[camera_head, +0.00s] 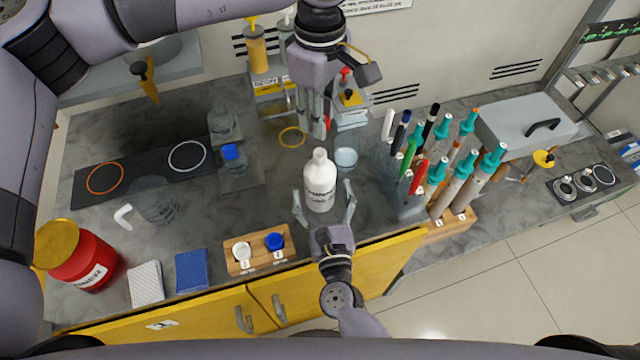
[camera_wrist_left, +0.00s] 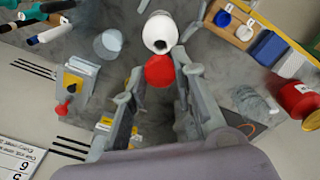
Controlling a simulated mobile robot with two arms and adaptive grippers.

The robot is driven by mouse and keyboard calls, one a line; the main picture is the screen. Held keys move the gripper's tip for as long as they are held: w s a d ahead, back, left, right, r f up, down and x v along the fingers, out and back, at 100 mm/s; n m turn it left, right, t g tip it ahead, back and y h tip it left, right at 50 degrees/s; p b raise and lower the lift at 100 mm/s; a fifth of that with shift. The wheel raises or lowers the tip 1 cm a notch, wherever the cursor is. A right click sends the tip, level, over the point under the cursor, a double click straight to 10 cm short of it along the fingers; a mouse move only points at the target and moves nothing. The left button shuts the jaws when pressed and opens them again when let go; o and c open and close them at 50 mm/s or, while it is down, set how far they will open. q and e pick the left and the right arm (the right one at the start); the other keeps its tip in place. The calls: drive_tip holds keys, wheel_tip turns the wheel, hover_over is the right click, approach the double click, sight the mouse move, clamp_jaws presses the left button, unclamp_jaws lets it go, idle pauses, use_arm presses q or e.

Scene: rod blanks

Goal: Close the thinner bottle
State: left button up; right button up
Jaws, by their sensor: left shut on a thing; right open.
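A white labelled bottle (camera_head: 320,184) stands upright on the grey worktop. Its mouth is uncapped in the left wrist view (camera_wrist_left: 160,33). My left gripper (camera_head: 317,126) is above and behind the bottle, shut on a red cap (camera_wrist_left: 159,71). Only a red sliver of the cap shows in the head view (camera_head: 327,121). My right gripper (camera_head: 324,207) is open, its fingers on either side of the bottle with visible gaps. A white cap (camera_head: 242,252) and a blue cap (camera_head: 275,242) sit in a wooden holder (camera_head: 259,263).
A clear bottle with a blue cap (camera_head: 233,163) and another clear bottle (camera_head: 221,123) stand left. A glass beaker (camera_head: 346,158) is close right of the white bottle. A pipette rack (camera_head: 411,206) stands further right. A red jar (camera_head: 77,257) is at far left.

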drive_tip(key=shift+w+a, duration=0.2)
drive_tip(key=shift+w, duration=1.05)
drive_tip(key=shift+c, duration=0.2)
drive_tip(key=c, duration=1.8)
use_arm(q)
hover_over(320, 152)
drive_tip(key=shift+f, duration=2.5)
drive_tip(key=shift+f, duration=0.9)
drive_tip(key=shift+f, duration=0.55)
use_arm(e)
clamp_jaws()
